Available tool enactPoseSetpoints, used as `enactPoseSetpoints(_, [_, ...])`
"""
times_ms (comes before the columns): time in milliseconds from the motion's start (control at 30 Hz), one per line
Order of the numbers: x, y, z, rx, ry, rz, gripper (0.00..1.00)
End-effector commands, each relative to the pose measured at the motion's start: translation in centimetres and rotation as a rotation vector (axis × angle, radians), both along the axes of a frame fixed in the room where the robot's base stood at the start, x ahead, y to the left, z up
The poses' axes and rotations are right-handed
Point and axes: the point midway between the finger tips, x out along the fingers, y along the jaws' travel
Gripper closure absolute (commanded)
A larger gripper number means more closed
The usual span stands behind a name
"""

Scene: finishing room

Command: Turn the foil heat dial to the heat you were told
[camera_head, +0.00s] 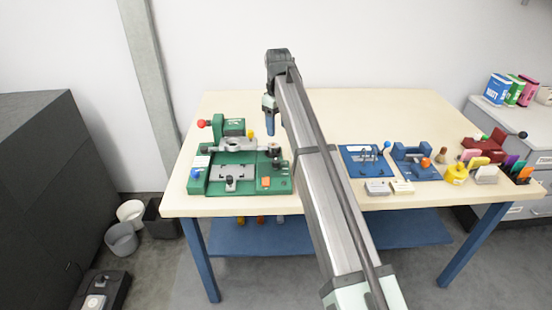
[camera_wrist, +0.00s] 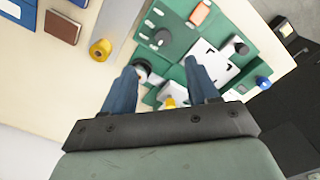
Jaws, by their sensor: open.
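A green foil machine (camera_head: 215,186) stands at the left of the table. In the wrist view, a small black dial (camera_wrist: 162,37) sits beside white marks on its green base (camera_wrist: 180,38); it looks like the heat dial, but its setting is too small to read. My gripper (camera_wrist: 160,66) is open and empty above the machine, its two blue fingers apart. In the head view, my gripper (camera_head: 270,130) hangs behind the machine's right back corner. A dark round part (camera_wrist: 141,68) shows by the left fingertip.
An orange block (camera_head: 265,183), a black knob (camera_head: 230,181) and a red ball handle (camera_head: 202,123) are on the machine. Blue fixtures (camera_head: 365,158) stand right of my arm, which hides the table between. The table's back (camera_head: 385,110) is clear.

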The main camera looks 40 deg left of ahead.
Motion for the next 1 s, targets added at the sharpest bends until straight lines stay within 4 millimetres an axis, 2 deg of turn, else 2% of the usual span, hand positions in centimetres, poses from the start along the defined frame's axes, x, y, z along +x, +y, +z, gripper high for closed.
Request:
enactPoseSetpoints(133, [-0.6, 0.6, -0.3, 0.003, 0.004, 0.009, 0.41])
enactPoseSetpoints(267, [-0.6, 0.5, -1.7, 0.001, 0.005, 0.008, 0.41])
enactPoseSetpoints(800, [-0.5, 0.4, -10.8, 0.001, 0.004, 0.008, 0.41])
enactPoseSetpoints(1000, [-0.5, 0.5, -12.8, 0.002, 0.004, 0.007, 0.41])
